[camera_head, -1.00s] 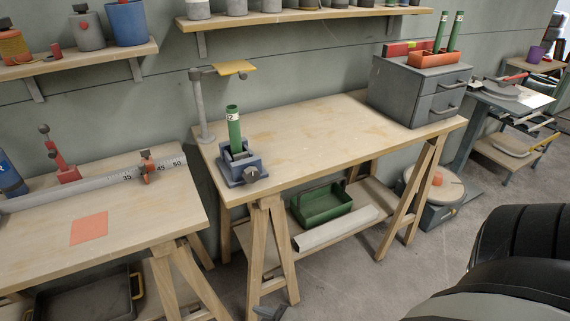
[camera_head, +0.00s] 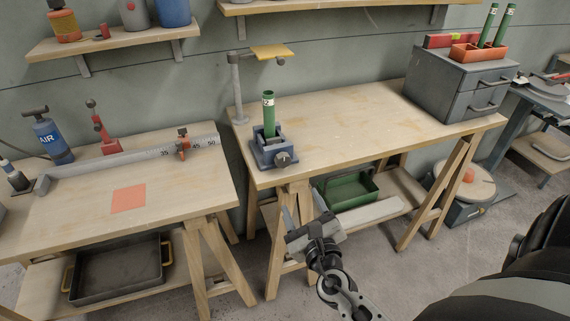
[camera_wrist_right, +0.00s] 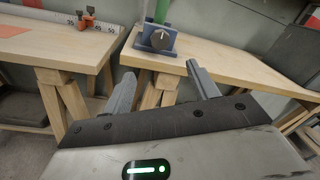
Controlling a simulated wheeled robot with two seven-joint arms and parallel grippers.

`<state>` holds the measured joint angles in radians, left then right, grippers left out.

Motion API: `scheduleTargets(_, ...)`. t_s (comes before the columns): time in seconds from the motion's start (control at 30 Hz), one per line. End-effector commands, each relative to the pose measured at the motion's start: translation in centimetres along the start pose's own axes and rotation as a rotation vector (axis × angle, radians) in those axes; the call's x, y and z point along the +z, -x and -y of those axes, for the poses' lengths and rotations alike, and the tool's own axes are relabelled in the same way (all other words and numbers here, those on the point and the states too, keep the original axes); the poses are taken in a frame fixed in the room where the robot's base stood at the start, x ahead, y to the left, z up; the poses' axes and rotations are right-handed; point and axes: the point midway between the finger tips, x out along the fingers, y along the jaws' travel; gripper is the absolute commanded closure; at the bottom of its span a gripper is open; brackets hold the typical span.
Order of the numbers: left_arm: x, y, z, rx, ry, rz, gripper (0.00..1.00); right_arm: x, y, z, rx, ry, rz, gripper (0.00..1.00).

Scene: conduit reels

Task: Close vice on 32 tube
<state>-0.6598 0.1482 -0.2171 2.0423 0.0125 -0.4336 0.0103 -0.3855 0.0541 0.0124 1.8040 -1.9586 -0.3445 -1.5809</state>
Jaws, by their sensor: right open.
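The blue vice (camera_head: 268,152) stands at the left front of the right-hand workbench. A green tube (camera_head: 268,114) with a white label stands upright in it; I cannot tell how tightly the jaws sit around it. The vice's dark round knob (camera_head: 283,159) faces front; it also shows in the right wrist view (camera_wrist_right: 160,39). My right gripper (camera_head: 304,222) is open and empty, in front of and below the bench's front edge, apart from the vice. In the right wrist view its fingers (camera_wrist_right: 160,86) point toward the bench. My left gripper is not in view.
A grey post with a yellow plate (camera_head: 270,52) rises behind the vice. A grey drawer cabinet (camera_head: 460,90) with two green tubes in an orange holder (camera_head: 479,54) stands on the bench's right end. The bench middle is clear. The left bench (camera_head: 75,205) carries a ruler rail.

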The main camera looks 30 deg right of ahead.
Motion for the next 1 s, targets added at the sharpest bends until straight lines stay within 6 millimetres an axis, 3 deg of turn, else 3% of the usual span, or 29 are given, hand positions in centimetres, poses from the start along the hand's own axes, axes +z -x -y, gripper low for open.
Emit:
scheduleTargets(0.4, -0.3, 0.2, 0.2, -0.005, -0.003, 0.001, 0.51, 0.1, -9.1, 0.1, -0.001, -0.006, 0.001, 0.41)
scheduleTargets(0.6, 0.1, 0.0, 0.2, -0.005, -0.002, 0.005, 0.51, 0.0, -12.5, 0.0, -0.001, -0.008, 0.000, 0.41)
scheduleTargets(0.8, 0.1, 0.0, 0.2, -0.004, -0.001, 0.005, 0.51, 0.0, -14.1, 0.0, 0.000, -0.007, -0.001, 0.41)
scheduleTargets(1.0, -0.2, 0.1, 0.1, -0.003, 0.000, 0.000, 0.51, 0.0, -14.3, 0.0, 0.000, -0.007, -0.002, 0.41)
